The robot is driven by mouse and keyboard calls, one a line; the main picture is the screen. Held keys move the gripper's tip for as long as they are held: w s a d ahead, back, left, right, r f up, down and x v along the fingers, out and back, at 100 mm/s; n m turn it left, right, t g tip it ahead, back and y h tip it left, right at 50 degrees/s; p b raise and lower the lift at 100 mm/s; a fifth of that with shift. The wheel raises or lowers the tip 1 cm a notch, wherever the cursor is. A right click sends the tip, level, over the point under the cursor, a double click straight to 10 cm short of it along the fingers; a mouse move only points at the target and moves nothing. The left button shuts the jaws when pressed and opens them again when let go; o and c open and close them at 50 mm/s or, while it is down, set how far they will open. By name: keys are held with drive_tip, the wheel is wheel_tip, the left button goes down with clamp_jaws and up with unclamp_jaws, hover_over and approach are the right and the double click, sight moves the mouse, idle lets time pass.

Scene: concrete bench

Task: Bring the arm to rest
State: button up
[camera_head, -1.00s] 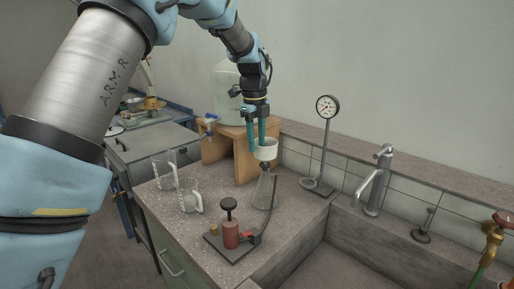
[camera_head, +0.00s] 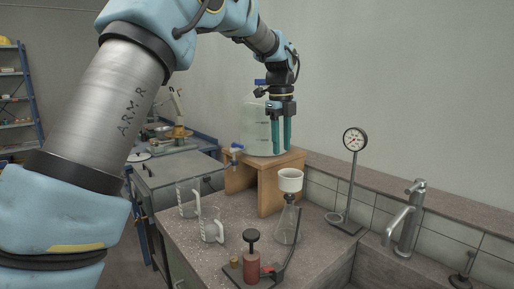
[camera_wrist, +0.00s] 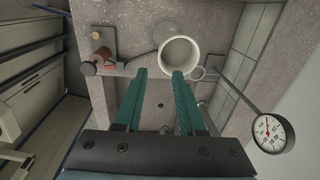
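My gripper (camera_head: 287,134) is raised above the bench, in front of the large clear carboy (camera_head: 256,128) on its wooden stand (camera_head: 270,200). Its two teal fingers point down and stand apart with nothing between them. Below them a white funnel (camera_head: 290,181) sits upright on a clear conical flask (camera_head: 286,224). In the wrist view the fingers (camera_wrist: 161,82) reach toward the round white funnel mouth (camera_wrist: 178,53), with a gap between them. In the head view the fingertips are clear of the funnel.
Two clear beakers (camera_head: 211,229) stand at the bench's left. A red hand pump (camera_head: 251,268) is at the front. A dial gauge on a stand (camera_head: 354,139) and a tap (camera_head: 409,215) stand to the right. The air above the bench is free.

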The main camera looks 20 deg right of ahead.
drive_tip(key=w+a+f+n, duration=0.2)
drive_tip(key=a+f+n, duration=0.2)
drive_tip(key=a+n, duration=0.65)
drive_tip(key=w+a+f+n, duration=0.1)
drive_tip(key=a+f+n, duration=0.35)
drive_tip(key=a, duration=1.05)
drive_tip(key=s+a+f+n, duration=0.3)
drive_tip(key=s+a+n, duration=0.3)
drive_tip(key=a+n, duration=0.2)
drive_tip(key=s+a+f+n+t, duration=0.1)
drive_tip(key=s+a+f+n, duration=0.2)
drive_tip(key=s+a+n, duration=0.3)
drive_tip(key=a+n, duration=0.3)
drive_tip(key=a, duration=0.1)
drive_tip(key=shift+y, duration=0.3)
